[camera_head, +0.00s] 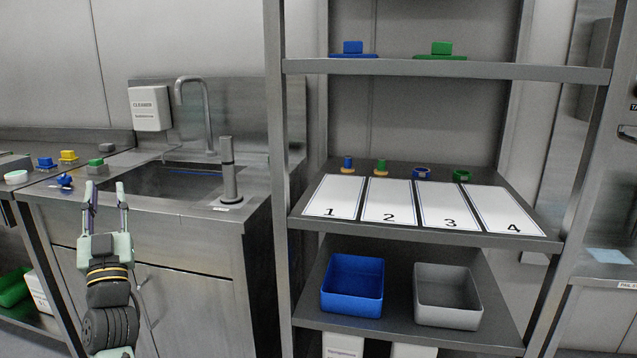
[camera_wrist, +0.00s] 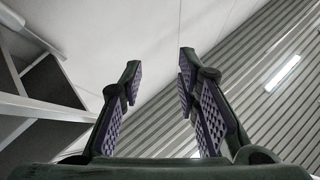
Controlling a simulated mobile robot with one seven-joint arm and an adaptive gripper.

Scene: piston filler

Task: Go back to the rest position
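My gripper (camera_head: 106,193) is raised at the left of the head view, in front of the sink counter. Its fingers point up and stand apart, with nothing between them. The wrist view shows the same open, empty gripper (camera_wrist: 159,75) against the wall and ceiling. No object touches the fingers in either view.
A steel shelf rack (camera_head: 450,70) stands right of the sink (camera_head: 165,182). Its middle shelf holds numbered cards and small parts; a blue bin (camera_head: 352,286) and a grey bin (camera_head: 447,318) sit below. Small coloured parts lie on the counter behind my gripper.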

